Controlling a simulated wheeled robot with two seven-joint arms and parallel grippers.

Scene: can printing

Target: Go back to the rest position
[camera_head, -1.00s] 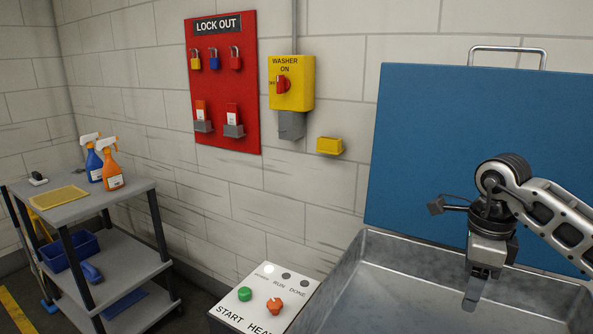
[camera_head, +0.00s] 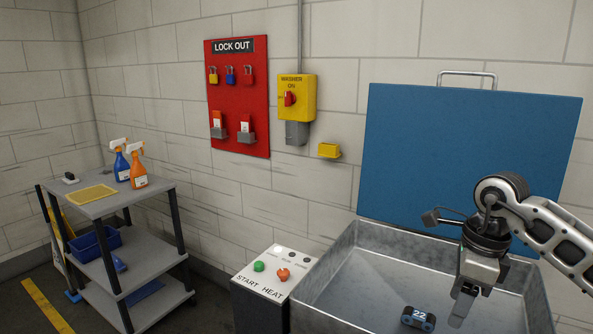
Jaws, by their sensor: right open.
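My right gripper (camera_head: 464,307) comes in from the right and hangs over the open metal basin (camera_head: 347,284), fingers pointing down. It is open and I see nothing held in it. A small dark blue can-shaped object marked 22 (camera_head: 418,319) lies in the basin, just left of the fingers and apart from them in the picture. My left gripper is not in view.
The raised blue lid (camera_head: 455,160) stands behind the basin. A control box (camera_head: 275,272) with green and red buttons stands left of it. A grey shelf cart (camera_head: 135,197) with spray bottles is at the left. A yellow washer switch (camera_head: 297,97) and red lockout board (camera_head: 238,130) are on the wall.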

